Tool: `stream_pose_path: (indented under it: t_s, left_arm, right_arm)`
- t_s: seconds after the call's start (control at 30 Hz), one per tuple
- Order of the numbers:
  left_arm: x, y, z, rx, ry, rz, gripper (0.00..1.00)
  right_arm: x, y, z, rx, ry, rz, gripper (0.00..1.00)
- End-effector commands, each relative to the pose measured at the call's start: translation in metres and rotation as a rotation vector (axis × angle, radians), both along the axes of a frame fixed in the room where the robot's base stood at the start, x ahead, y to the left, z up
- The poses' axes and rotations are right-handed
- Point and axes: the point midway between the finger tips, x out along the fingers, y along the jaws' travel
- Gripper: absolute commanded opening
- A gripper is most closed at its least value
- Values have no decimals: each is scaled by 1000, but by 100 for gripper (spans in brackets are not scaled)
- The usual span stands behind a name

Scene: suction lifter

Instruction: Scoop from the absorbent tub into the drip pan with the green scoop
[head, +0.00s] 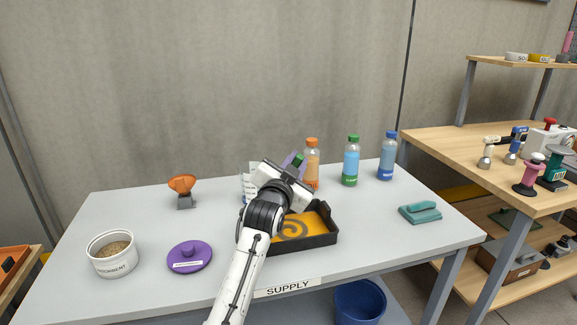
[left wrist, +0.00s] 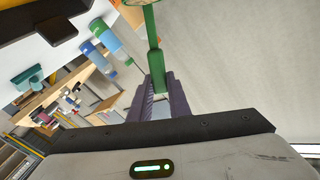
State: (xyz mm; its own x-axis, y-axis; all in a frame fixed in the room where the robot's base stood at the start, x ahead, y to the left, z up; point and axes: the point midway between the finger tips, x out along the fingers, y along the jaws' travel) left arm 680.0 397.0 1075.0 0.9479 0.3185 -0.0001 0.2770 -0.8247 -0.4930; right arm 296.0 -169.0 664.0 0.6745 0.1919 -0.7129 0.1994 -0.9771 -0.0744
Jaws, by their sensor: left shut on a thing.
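My left gripper (head: 294,167) is over the back of the drip pan (head: 312,242), a black tray with an orange-yellow floor and a darker curved mark on it. The gripper is shut on the green scoop; its handle (left wrist: 157,70) stands between the purple fingers in the left wrist view. In the head view only a small green part of the scoop (head: 299,160) shows, and its bowl is hidden. The absorbent tub (head: 115,266), white and open with tan grains inside, stands at the front left of the table. My right gripper is not in view.
A purple lid (head: 190,258) lies right of the tub. An orange scoop-like item (head: 182,187) stands behind on a grey holder. Orange (head: 312,172), green-capped (head: 351,163) and blue (head: 387,159) bottles stand behind the pan. A teal block (head: 420,213) lies right.

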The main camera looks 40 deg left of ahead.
Motion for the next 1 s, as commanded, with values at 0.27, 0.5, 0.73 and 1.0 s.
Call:
stream_pose_path:
  t_s: [0.27,0.5,0.73,1.0]
  left_arm:
    - [6,-17,-15,194,63,0,0]
    - [11,-32,-24,358,118,0,0]
    - [15,-43,-32,521,177,0,0]
    - [18,-53,-49,725,244,0,0]
  right_arm:
    - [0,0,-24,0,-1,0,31]
    - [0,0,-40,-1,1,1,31]
    - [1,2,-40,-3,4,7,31]
    - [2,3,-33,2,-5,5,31]
